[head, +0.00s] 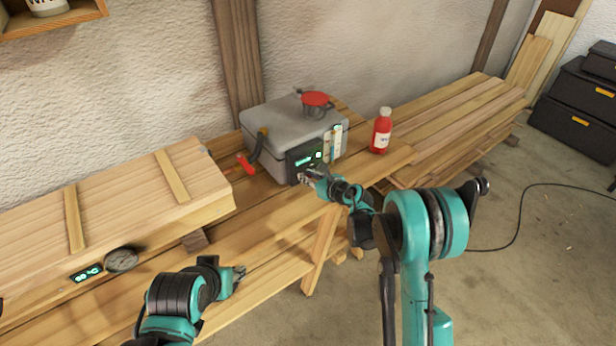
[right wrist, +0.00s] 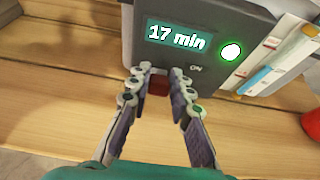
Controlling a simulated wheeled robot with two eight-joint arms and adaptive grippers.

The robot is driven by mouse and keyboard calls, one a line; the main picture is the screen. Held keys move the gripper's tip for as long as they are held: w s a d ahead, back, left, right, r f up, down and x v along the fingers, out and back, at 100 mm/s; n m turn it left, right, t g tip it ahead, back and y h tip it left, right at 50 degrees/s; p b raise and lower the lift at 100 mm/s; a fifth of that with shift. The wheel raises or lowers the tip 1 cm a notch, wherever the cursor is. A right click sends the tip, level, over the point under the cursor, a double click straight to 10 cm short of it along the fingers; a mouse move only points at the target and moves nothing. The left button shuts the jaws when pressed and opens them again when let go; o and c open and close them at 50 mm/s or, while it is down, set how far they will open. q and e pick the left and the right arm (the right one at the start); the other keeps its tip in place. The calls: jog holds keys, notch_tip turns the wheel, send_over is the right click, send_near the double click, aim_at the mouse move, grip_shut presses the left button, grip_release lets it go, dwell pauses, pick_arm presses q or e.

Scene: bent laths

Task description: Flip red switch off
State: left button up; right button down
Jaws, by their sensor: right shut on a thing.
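The red switch (right wrist: 158,86) sits low on the dark front panel (right wrist: 185,55) of a grey box (head: 285,125). The panel shows a lit "17 min" display, a glowing green light (right wrist: 231,50) and the word "ON". My right gripper (right wrist: 160,74) is at the panel with its fingers closed around the switch, which shows between them; the fingertips hide part of it. In the head view my right gripper (head: 306,178) reaches the lower front of the box. My left gripper (head: 240,273) is empty beside the bench's front edge, its fingertips apart.
A red bottle (head: 381,131) stands right of the box. A red-handled valve or lever (head: 245,163) is at its left, and a red knob (head: 315,98) on top. A long wooden box (head: 120,200) with a round gauge (head: 121,260) fills the left. Black cases (head: 575,110) stand far right.

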jog(key=shift+s+d+f+t+y+b, duration=0.15)
jog(key=shift+f+t+y+b, duration=0.85)
jog(key=shift+b, duration=1.3)
jog(key=shift+t, duration=0.5)
jog(key=shift+s+f+t+y+b, duration=0.1)
jog(key=shift+f+t+y+b, duration=0.2)
jog(key=shift+t+y, duration=0.25)
jog(key=shift+f+t+y, duration=0.4)
jog(key=shift+t+y, duration=0.25)
jog(key=shift+t, duration=0.3)
jog(key=shift+f+t+y, duration=0.35)
jog(key=shift+t+y, duration=0.25)
jog(key=shift+t, duration=0.3)
jog(key=c, duration=1.4)
grip_release()
jog(key=shift+o, duration=0.2)
